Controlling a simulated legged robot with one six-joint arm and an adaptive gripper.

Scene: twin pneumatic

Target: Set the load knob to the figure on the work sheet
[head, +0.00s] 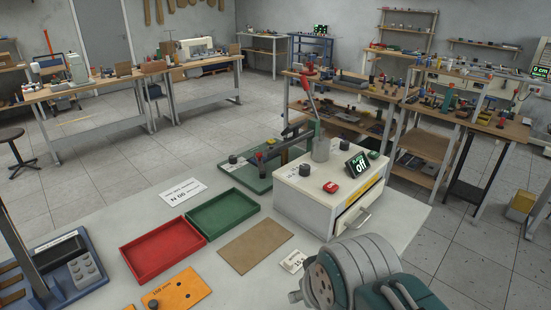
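A white card (182,192) with large black print, seemingly "N 06" and smaller lines too small to read, lies flat on the grey table. A white machine (310,207) stands right of it. On its top are a black knob (305,170), another dark knob (373,155), a red button (331,187) and a tilted display (358,165) reading "off". I cannot tell which knob is the load knob, nor its setting. A grey and teal part of my arm (350,275) is at the bottom right, apart from the knobs. My gripper's fingers do not show.
A red tray (163,250), a green tray (222,213), a brown board (256,246) and an orange plate (177,291) lie in front. A blue keypad device (84,268) is at left. Benches stand beyond.

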